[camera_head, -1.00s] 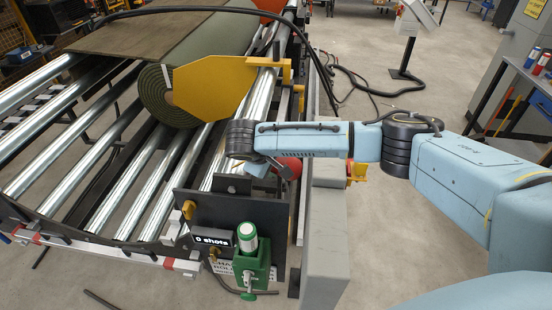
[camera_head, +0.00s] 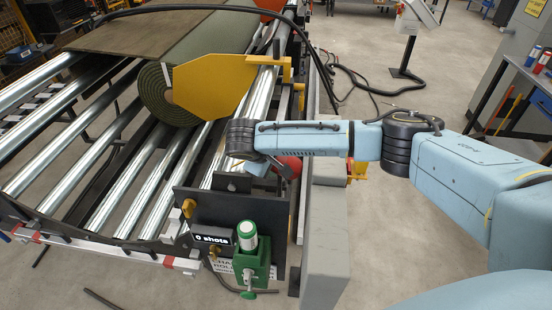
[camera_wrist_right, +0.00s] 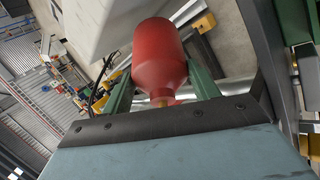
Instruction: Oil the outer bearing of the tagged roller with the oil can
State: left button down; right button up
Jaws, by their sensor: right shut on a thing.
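The oil can is a red rounded bottle (camera_wrist_right: 160,58) in the right wrist view, between the green fingers of my right gripper (camera_wrist_right: 160,82), which is shut on it. In the head view, a bit of the red can (camera_head: 291,164) shows beside the wrist of my right arm, above the dark end plate (camera_head: 235,222) of the roller frame. The gripper (camera_head: 280,170) is mostly hidden there by the wrist. Several silver rollers (camera_head: 112,192) run along the frame. I cannot make out a tag or which roller is tagged. A display on the end plate reads "0 shots" (camera_head: 211,239).
A green stand (camera_head: 253,263) with a white-topped cylinder is at the frame's near corner. A grey post (camera_head: 326,250) stands to its right. A turf roll (camera_head: 165,95) and yellow plate (camera_head: 213,90) sit on the rollers. Black cables (camera_head: 365,88) lie on the floor behind.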

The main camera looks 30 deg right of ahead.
jog(key=shift+f, duration=0.3)
dwell(0.5)
dwell(2.0)
notch_tip(320, 180, up, 3)
jog(key=p, duration=0.3)
jog(key=shift+f, duration=0.15)
jog(key=shift+r, duration=2.15)
